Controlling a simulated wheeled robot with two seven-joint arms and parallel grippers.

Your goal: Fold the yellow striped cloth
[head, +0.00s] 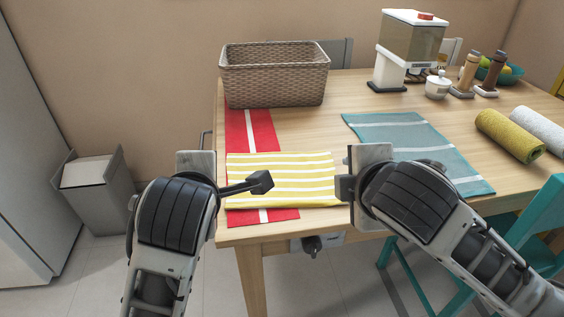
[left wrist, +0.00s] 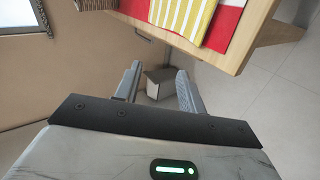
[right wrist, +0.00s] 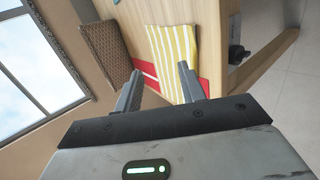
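The yellow and white striped cloth (head: 290,170) lies across a red cloth with a white stripe (head: 250,130) at the table's left end. The striped cloth also shows in the left wrist view (left wrist: 189,14) and the right wrist view (right wrist: 172,58). My left gripper (left wrist: 158,80) is open and empty, with a finger reaching over the striped cloth's left part in the head view. My right gripper (right wrist: 158,84) is open and empty at the striped cloth's right edge. Its fingertips are mostly hidden in the head view, and I cannot tell whether they touch the cloth.
A wicker basket (head: 274,75) stands behind the cloths. A teal striped cloth (head: 420,145) lies to the right, near rolled yellow (head: 509,136) and white towels (head: 541,131). A teal chair (head: 535,225) stands at the front right. A grey bin (head: 95,195) stands left of the table.

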